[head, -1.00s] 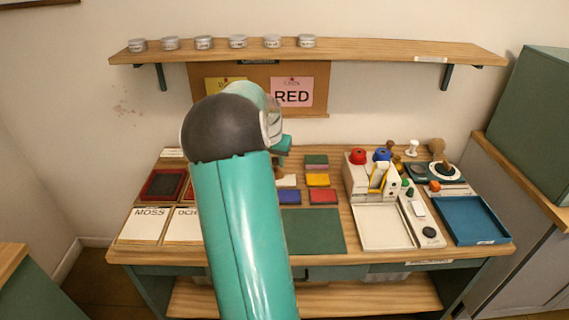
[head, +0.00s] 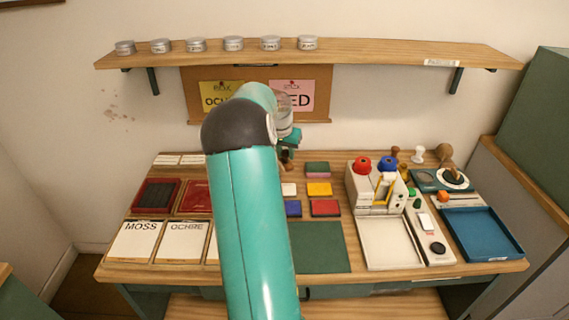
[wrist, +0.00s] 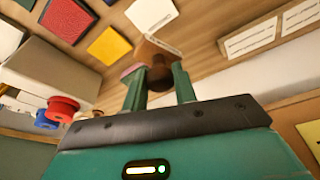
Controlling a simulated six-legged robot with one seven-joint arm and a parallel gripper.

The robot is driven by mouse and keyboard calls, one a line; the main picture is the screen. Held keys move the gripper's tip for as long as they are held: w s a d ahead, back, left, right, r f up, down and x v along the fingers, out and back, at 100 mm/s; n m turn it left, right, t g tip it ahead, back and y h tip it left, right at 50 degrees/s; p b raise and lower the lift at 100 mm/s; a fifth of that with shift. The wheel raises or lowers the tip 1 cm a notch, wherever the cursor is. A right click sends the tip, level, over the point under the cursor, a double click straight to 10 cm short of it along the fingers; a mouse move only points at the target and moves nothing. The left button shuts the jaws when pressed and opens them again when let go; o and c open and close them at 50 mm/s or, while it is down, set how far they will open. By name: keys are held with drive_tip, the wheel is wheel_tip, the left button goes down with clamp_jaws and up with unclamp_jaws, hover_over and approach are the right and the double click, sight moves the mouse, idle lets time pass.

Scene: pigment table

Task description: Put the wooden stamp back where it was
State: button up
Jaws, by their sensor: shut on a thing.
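My gripper (wrist: 160,84) is shut on the wooden stamp (wrist: 157,52), whose dark round handle sits between the two green fingers. The stamp's wider, lighter wooden base points away from the gripper. In the head view, my gripper (head: 288,152) is beyond my teal arm, above the back middle of the table, and the stamp there is small and mostly hidden. I cannot tell the exact gap between stamp and table.
Colored pads, including a yellow one (head: 319,189) and a red one (head: 324,208), lie beside a green mat (head: 320,248). A white device (head: 377,190) with red and blue knobs and a blue tray (head: 481,234) stand right. A shelf (head: 380,54) hangs above.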

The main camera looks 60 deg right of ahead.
drive_tip(key=w+d+f, duration=0.1)
drive_tip(key=d+f, duration=0.1)
drive_tip(key=w+d+f, duration=0.1)
drive_tip(key=d+f, duration=0.1)
drive_tip(key=w+d+f, duration=0.2)
drive_tip(key=d+f, duration=0.1)
drive_tip(key=shift+f, duration=0.1)
drive_tip(key=shift+a+x, duration=0.15)
drive_tip(key=shift+x, duration=0.6)
drive_tip(key=shift+a+x, duration=0.15)
drive_tip(key=shift+x, duration=0.6)
drive_tip(key=shift+f, duration=0.15)
drive_tip(key=shift+f, duration=0.1)
drive_tip(key=o, duration=0.8)
drive_tip(key=v, duration=1.2)
